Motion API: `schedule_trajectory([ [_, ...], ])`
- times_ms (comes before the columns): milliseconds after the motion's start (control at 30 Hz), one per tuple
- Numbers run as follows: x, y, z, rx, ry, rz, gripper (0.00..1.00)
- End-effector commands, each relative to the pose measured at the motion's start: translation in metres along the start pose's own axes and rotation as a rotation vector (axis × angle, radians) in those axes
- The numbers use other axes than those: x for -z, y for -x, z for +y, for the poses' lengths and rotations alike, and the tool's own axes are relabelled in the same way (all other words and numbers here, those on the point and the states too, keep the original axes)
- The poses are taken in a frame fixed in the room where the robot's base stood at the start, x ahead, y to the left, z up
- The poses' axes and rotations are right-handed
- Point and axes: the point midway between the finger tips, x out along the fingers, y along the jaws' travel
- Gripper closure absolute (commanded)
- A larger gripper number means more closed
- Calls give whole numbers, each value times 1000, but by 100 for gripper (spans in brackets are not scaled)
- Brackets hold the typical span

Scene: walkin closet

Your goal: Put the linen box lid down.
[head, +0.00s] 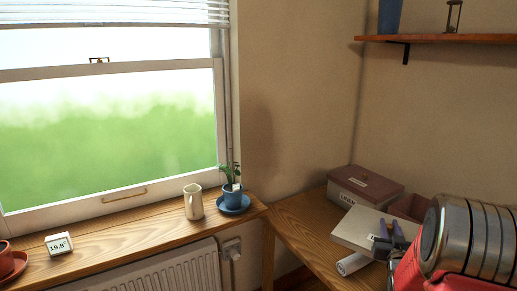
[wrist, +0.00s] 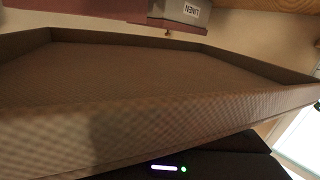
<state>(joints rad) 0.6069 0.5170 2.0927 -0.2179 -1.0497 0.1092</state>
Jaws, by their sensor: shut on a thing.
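My gripper (head: 391,236) is at the lower right of the head view, its fingers at a pale, flat, shallow piece, taken here as the linen box lid (head: 354,231). In the wrist view the lid (wrist: 150,75) fills the middle, its hollow, rimmed side showing. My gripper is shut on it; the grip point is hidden. The linen box (head: 347,196) stands behind it against the wall, grey with a LINEN label and a dark maroon top. It also shows, inverted, at the top of the wrist view (wrist: 180,10).
A dark maroon box (head: 412,206) is right of the linen box, partly hidden by my arm. A white roll (head: 353,263) lies near the wooden counter's (head: 303,222) front edge. The counter's left part is bare. A shelf (head: 440,39) hangs above. A potted plant (head: 232,190) and jug (head: 194,202) stand on the sill.

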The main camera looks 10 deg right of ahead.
Motion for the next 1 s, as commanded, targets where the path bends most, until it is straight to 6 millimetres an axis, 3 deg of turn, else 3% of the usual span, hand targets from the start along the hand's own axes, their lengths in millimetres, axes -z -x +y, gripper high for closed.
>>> schedule_trajectory([
  [33, -4, 7, -23, 28, -1, -1, 100],
  [100, -9, 16, -50, 60, -2, -2, 100],
  [400, -29, 53, -154, 184, 0, -2, 100],
  [1000, -61, 112, -327, 389, -1, 0, 100],
])
